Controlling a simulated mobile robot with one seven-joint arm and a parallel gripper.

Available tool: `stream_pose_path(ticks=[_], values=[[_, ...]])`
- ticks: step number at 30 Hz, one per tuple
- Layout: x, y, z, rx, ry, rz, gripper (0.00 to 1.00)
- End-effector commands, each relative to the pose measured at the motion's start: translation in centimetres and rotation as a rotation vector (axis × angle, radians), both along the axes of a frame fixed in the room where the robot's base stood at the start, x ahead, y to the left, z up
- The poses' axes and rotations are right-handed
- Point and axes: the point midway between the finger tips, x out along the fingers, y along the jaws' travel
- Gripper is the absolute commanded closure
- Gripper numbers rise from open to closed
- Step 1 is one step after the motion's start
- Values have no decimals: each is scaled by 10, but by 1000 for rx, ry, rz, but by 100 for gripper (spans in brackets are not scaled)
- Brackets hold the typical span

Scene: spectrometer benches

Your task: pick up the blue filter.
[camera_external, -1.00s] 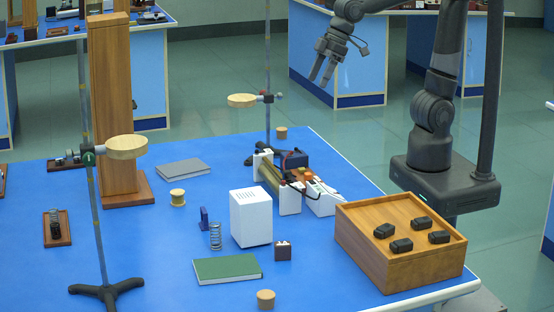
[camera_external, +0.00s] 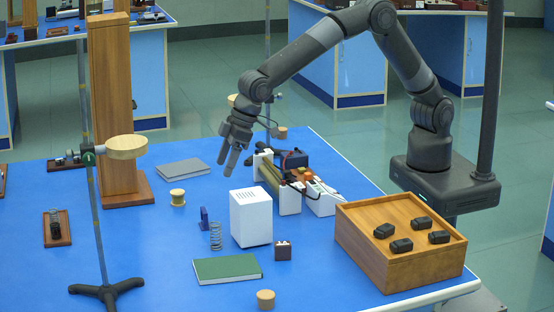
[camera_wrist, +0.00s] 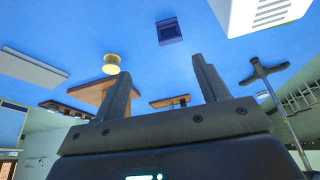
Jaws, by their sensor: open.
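The blue filter (camera_external: 204,217) is a small dark blue piece standing on the blue bench, left of the white box and beside a coil spring. In the wrist view the blue filter (camera_wrist: 169,31) shows at the top centre, beyond the fingertips and apart from them. My gripper (camera_external: 228,158) is open and empty, in the air above the bench, up and to the right of the filter in the outside view. Its two spread fingers also show in the wrist view (camera_wrist: 163,72).
A white box (camera_external: 251,218) and a coil spring (camera_external: 215,237) stand close to the filter. A wooden crate (camera_external: 362,244) with several black blocks is at the right.

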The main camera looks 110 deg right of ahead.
Motion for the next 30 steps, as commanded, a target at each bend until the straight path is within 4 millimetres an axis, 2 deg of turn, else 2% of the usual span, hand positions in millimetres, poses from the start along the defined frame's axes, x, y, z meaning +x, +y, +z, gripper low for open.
stream_pose_path(ticks=[1,3,8,18,25,30], values=[[8,7,-14,-4,3,3,33],[16,12,-26,-7,3,4,33],[25,18,-42,-11,5,4,33],[44,18,-84,-12,5,5,33],[50,17,-98,-11,4,4,33],[60,14,-120,-12,6,3,33]])
